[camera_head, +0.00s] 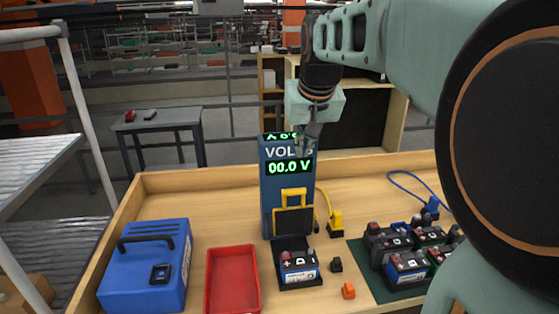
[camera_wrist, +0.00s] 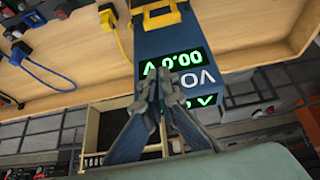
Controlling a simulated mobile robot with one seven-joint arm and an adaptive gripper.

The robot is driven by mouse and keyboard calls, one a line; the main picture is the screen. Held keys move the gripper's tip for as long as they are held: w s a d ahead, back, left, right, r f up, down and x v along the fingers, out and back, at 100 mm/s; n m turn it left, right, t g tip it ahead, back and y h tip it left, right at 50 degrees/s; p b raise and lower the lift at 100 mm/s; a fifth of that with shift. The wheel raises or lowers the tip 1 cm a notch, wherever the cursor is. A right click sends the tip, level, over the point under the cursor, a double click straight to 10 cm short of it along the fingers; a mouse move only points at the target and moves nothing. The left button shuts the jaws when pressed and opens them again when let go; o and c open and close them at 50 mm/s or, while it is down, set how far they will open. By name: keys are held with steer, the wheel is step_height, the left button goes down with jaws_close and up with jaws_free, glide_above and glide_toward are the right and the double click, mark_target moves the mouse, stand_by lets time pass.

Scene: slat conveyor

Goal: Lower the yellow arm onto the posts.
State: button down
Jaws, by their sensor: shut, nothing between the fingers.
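The yellow arm (camera_head: 294,196) is raised on the front of the blue volt meter tower (camera_head: 272,205), above a dark panel. It also shows at the top edge of the wrist view (camera_wrist: 158,14). Below it a battery (camera_head: 299,268) sits in a black cradle (camera_head: 300,286); its posts are too small to make out clearly. The meter display (camera_head: 289,167) reads 00.0 V. My gripper (camera_head: 307,150) is shut and empty, in front of the upper part of the tower, above the yellow arm. Its fingers also show in the wrist view (camera_wrist: 168,88), overlapping the display.
A red tray (camera_head: 233,280) and a blue case (camera_head: 147,268) stand to the left. Several batteries (camera_head: 408,266) sit on a green mat to the right. A yellow plug (camera_head: 336,224) with a cable is beside the tower. Small black (camera_head: 336,264) and orange (camera_head: 348,290) pieces lie near the cradle.

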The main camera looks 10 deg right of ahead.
steer(key=shift+s+a+f+g, duration=0.25)
steer(key=shift+s+f, duration=0.1)
steer(key=shift+s, duration=0.2)
steer(key=shift+s+a+f+g, duration=0.25)
steer(key=shift+s+f, duration=0.05)
steer(key=shift+s, duration=0.25)
